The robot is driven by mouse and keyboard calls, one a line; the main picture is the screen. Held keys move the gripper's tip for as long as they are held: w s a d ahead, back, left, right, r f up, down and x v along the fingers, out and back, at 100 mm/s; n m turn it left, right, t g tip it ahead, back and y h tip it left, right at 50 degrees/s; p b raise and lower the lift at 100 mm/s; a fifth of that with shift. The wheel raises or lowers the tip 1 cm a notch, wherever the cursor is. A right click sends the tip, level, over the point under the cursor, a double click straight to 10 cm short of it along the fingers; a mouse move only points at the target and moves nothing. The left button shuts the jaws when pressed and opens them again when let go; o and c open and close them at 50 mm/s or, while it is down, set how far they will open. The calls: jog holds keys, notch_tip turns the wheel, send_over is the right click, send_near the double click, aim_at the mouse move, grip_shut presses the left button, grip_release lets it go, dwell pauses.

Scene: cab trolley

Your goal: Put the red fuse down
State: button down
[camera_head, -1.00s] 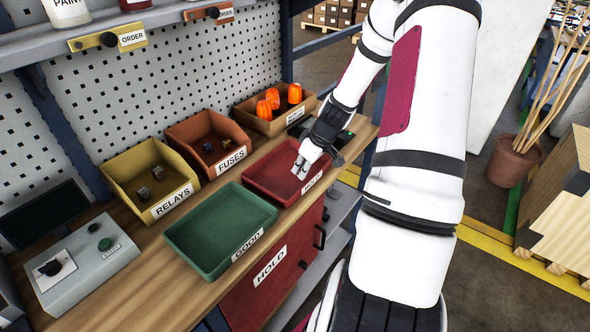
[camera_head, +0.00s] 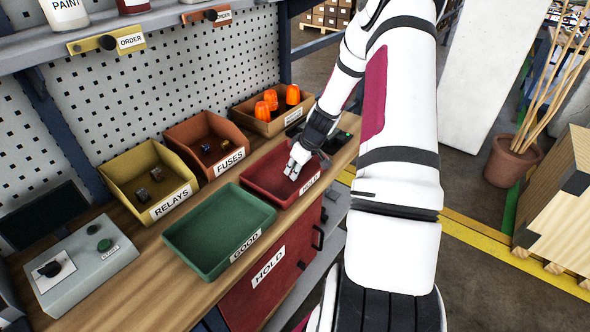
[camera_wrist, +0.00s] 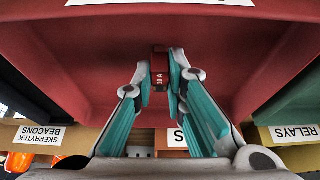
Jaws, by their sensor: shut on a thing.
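The red fuse (camera_wrist: 159,70) shows in the wrist view as a small dark red block with a white marking on its face. My gripper (camera_wrist: 161,78) is shut on it, one fingertip on each side. In the head view my gripper (camera_head: 292,170) points down over the red tray labelled HOLD (camera_head: 258,177), its tips within the outline of the tray. The tray's red floor and walls (camera_wrist: 90,65) surround the fuse in the wrist view. I cannot tell whether the fuse touches the floor. In the head view the fuse is hidden by my gripper.
An empty green GOOD tray (camera_head: 200,240) stands beside the red tray. Behind are the FUSES bin (camera_head: 185,135), the RELAYS bin (camera_head: 115,175) and a bin of orange beacons (camera_head: 245,115). A grey control box (camera_head: 85,270) stands at the left.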

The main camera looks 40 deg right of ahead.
jog(key=shift+f, duration=0.15)
jog(key=c, duration=1.6)
grip_release()
jog(key=a+v, duration=0.1)
jog(key=v, duration=1.1)
jog(key=s+a+r+h, duration=0.1)
jog(key=s+a+r, duration=0.1)
jog(key=a+r, duration=1.5)
jog(key=s+a+r, duration=0.3)
jog(key=s+a, duration=0.4)
jog(key=s+a+r+m+t, duration=0.1)
jog(key=s+a+r, duration=0.2)
jog(key=s+a, duration=0.4)
jog(key=shift+s+a+r+m, duration=0.2)
jog(key=shift+s+r+m, duration=0.15)
jog(key=shift+s, duration=0.45)
